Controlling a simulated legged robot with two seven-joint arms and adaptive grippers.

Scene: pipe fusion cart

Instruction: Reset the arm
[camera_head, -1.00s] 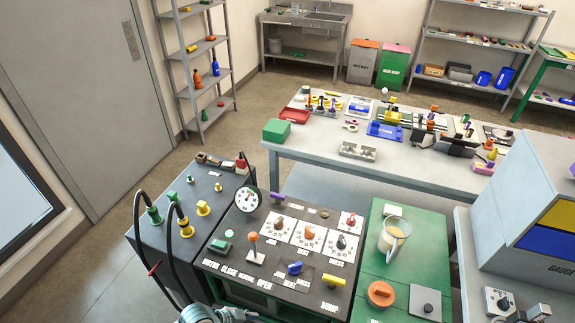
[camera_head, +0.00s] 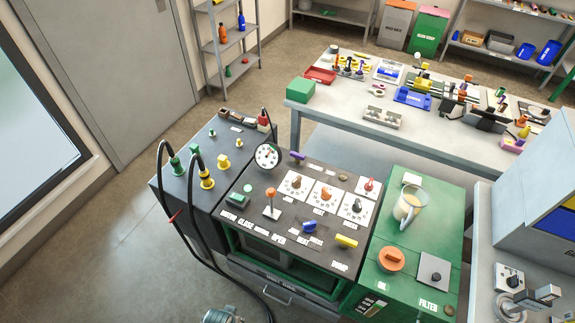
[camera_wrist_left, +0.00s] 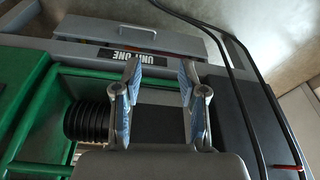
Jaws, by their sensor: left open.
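My left gripper shows in the left wrist view (camera_wrist_left: 160,75) with its two fingers spread apart and nothing between them. It hangs near the front of the cart, by a grey drawer front labelled "UNIT ONE" (camera_wrist_left: 138,60). In the head view, a rounded grey part of my arm (camera_head: 222,315) shows at the bottom edge; the fingers are out of that picture. The cart's dark control panel (camera_head: 262,214) carries dials, an orange-knobbed lever (camera_head: 270,196), a blue knob (camera_head: 309,226) and a yellow handle (camera_head: 346,241). My right gripper is not in view.
Black hoses (camera_head: 194,220) loop from the cart's left block down its front. A jug (camera_head: 407,206) and orange knob (camera_head: 391,259) stand on the green cabinet at right. A grey workbench (camera_head: 440,153) with parts stands behind. Floor at lower left is clear.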

